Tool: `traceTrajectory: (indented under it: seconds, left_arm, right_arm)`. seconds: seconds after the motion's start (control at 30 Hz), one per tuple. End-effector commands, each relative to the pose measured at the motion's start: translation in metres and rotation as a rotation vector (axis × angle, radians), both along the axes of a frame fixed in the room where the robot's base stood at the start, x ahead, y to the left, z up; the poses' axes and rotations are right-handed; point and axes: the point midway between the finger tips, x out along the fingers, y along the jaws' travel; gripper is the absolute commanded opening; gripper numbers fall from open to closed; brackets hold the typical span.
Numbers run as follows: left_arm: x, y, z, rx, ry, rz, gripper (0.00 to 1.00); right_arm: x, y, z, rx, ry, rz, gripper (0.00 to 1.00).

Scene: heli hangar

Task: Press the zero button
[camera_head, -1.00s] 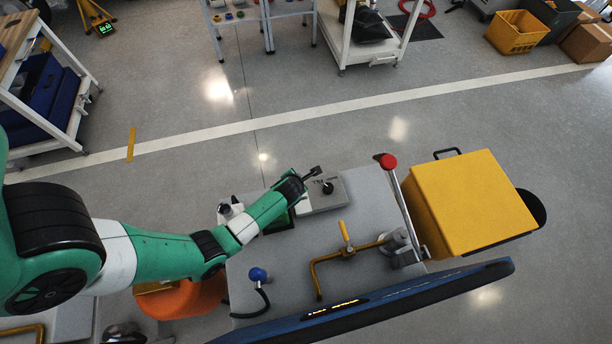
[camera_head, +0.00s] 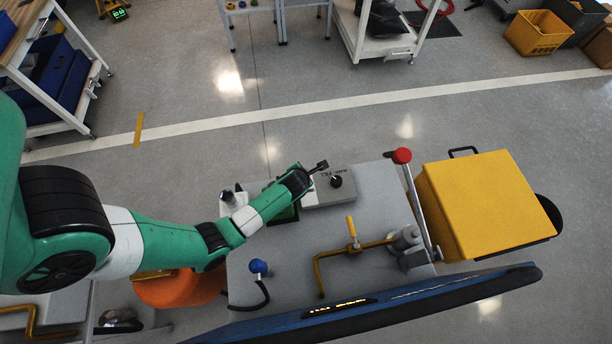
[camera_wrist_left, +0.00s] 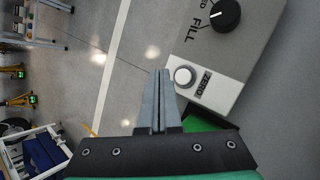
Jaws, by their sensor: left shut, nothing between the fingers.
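The zero button (camera_wrist_left: 184,76) is a round white button in a dark ring, beside a black "ZERO" label (camera_wrist_left: 204,84). It sits on the pale end of a grey control box (camera_wrist_left: 237,62), which also carries a black knob (camera_wrist_left: 226,15) near the word "FILL". In the head view the box (camera_head: 320,196) stands on the grey bench top, and my gripper and arm hide the button. My left gripper (camera_wrist_left: 157,74) is shut and empty. In the wrist view its fingertips appear just left of the button; whether they touch the box I cannot tell. My right gripper is not in view.
A green-screened device (camera_head: 285,214) lies beside the box, partly under my arm. On the bench (camera_head: 290,265) are a blue-knobbed lever (camera_head: 259,267), a yellow bent handle (camera_head: 335,255) and a red-knobbed lever (camera_head: 402,157). A yellow box (camera_head: 488,195) stands at the right.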

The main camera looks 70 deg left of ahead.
Motion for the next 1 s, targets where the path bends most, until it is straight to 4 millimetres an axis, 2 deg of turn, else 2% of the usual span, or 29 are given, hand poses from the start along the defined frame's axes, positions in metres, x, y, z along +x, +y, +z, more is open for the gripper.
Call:
traceTrajectory:
  seconds: [0.03,0.1,0.3,0.47,1.0]
  left_arm:
    - [0.0,0.0,-0.014,0.0,-0.001,0.0,0.0]
    - [0.0,0.0,-0.022,0.0,-0.001,0.001,0.0]
    - [0.0,0.0,-0.041,0.0,0.001,0.0,0.0]
    - [0.0,0.0,-0.048,0.001,0.0,0.001,0.0]
    - [0.0,0.0,-0.047,0.001,0.0,0.001,0.0]
  right_arm:
    - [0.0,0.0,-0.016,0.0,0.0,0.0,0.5]
    - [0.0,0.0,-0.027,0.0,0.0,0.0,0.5]
    - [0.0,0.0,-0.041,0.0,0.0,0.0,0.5]
    - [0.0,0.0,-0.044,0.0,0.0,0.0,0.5]
    - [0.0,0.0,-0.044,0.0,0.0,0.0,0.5]
